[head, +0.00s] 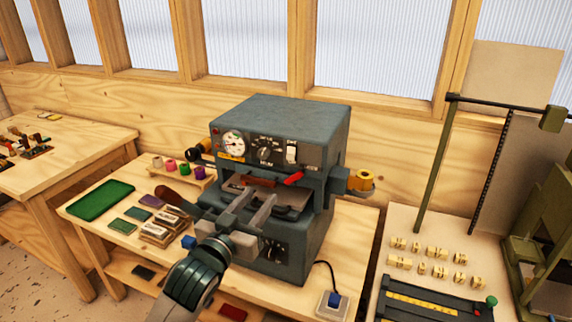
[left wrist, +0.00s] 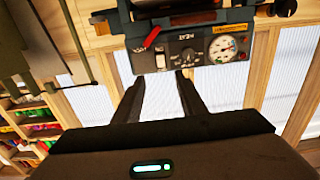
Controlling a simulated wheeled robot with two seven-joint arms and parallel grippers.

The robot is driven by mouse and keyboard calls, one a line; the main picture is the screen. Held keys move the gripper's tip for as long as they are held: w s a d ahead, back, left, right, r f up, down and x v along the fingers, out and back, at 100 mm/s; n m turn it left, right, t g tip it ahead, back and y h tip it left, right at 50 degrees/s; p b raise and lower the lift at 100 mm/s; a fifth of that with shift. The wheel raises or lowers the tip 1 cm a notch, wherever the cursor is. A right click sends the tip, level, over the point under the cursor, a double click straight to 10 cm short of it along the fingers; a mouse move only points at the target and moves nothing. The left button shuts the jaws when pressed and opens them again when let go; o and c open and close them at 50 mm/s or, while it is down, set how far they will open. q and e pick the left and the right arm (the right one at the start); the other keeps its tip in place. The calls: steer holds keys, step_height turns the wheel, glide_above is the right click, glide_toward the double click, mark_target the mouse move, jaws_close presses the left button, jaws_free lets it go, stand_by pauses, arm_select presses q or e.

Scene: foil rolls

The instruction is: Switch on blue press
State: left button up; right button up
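The blue-grey press (head: 285,115) stands on the wooden table. Its front panel carries a round gauge (head: 233,144), a black knob (head: 265,154) and a white switch (head: 291,152). A red lever (head: 293,178) sits below the switch. In the left wrist view the panel is inverted, with the gauge (left wrist: 222,48), knob (left wrist: 187,57) and switch (left wrist: 161,60) beyond the fingers. My left gripper (head: 259,198) is open and empty in front of the press, below the panel; its fingers (left wrist: 158,84) are apart. My right gripper is not in view.
A small white box with a blue top (head: 333,302) sits at the table's front right, with a black cord beside it. A green-framed machine (head: 545,225) stands at the right.

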mark_target(290, 160)
arm_select(q)
steer(key=p+x, duration=0.6)
steer(key=x, duration=1)
steer(key=shift+w+d+f, duration=0.1)
steer(key=shift+w+d, duration=0.1)
steer(key=shift+w, duration=0.5)
steer(key=shift+c, duration=0.4)
jaws_close()
